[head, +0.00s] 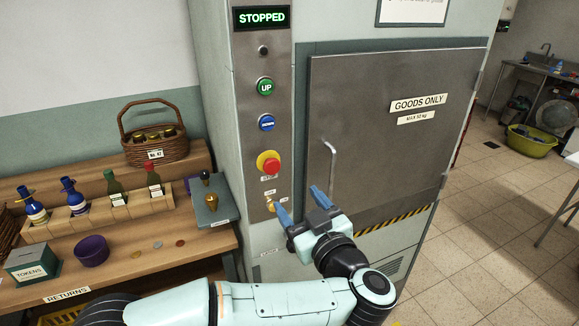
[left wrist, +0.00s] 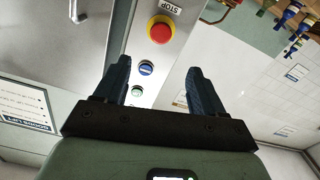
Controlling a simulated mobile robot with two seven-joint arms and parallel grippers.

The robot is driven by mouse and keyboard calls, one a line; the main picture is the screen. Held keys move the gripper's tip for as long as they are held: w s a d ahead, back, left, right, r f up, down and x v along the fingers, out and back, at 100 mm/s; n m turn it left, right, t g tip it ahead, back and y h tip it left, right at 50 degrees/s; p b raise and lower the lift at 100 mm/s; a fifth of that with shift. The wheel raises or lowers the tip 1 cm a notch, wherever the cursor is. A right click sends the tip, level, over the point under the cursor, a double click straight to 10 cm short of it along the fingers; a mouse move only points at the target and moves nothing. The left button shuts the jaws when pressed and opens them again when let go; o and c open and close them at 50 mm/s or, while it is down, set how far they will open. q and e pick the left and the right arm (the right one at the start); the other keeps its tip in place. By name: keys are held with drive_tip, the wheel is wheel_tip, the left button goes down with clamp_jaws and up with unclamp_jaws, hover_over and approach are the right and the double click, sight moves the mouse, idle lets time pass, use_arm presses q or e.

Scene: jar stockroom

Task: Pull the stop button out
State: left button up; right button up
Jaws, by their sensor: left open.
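The red stop button (head: 269,163) sits on a yellow ring low on the lift's metal control panel (head: 264,100). It also shows in the left wrist view (left wrist: 159,31), ahead of my fingers, with a STOP label beside it. I cannot tell whether it is pressed in. The display (head: 261,17) reads STOPPED. My left gripper (head: 298,200) is open and empty, below and to the right of the button in the head view, its blue fingers apart. In the left wrist view the button lies beyond the gap between the fingers (left wrist: 160,82), not touched. My right gripper is not in view.
A green UP button (head: 265,87) and a blue button (head: 266,122) are above the stop button; a brass key switch (head: 271,205) is below. The goods door (head: 385,130) has a protruding handle (head: 331,160). A wooden shelf (head: 150,247) with bottles stands left.

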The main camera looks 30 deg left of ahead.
sight(273, 167)
use_arm(q)
drive_tip(key=p+x, duration=0.1)
drive_tip(key=x, duration=1.1)
drive_tip(key=shift+w+a+p, duration=0.25)
drive_tip(key=shift+a+p, duration=0.05)
drive_tip(key=shift+p, duration=0.05)
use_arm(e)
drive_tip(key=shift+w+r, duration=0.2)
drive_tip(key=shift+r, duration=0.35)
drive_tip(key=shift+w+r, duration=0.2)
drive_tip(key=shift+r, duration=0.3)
use_arm(q)
drive_tip(key=shift+c, duration=0.3)
clamp_jaws()
drive_tip(key=shift+s+d, duration=0.45)
drive_tip(key=shift+d, duration=0.1)
drive_tip(key=shift+w+f, duration=0.1)
drive_tip(key=shift+f, duration=0.05)
drive_tip(key=shift+o, duration=0.3)
unclamp_jaws()
drive_tip(key=shift+s, duration=0.2)
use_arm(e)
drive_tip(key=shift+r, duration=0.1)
